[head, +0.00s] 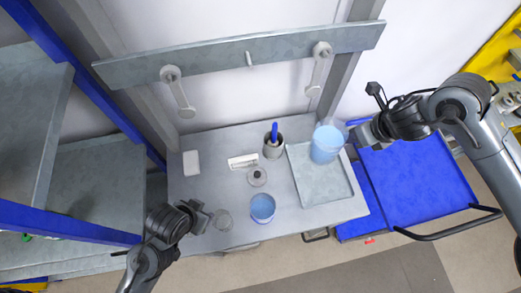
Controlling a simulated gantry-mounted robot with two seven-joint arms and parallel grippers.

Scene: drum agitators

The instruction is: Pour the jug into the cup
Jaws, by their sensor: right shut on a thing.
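The jug (325,148) is clear, with light blue liquid in it. It stands upright or nearly so at the back right, over the back edge of a grey tray. My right gripper (352,132) is shut on the jug's right side. A round container with blue contents (262,208) stands near the table's front edge. A smaller clear, empty-looking cup (223,219) stands to its left. I cannot tell which of the two is the task's cup. My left gripper (207,215) is just left of the clear cup; its jaws are too small to read.
The grey tray (318,185) lies on the right of the grey table (200,208). A grey pot (273,150) with a blue-handled tool, a small round lidded item (257,177), a white label (242,161) and a white block (191,163) are behind. A blue cart (410,180) stands right.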

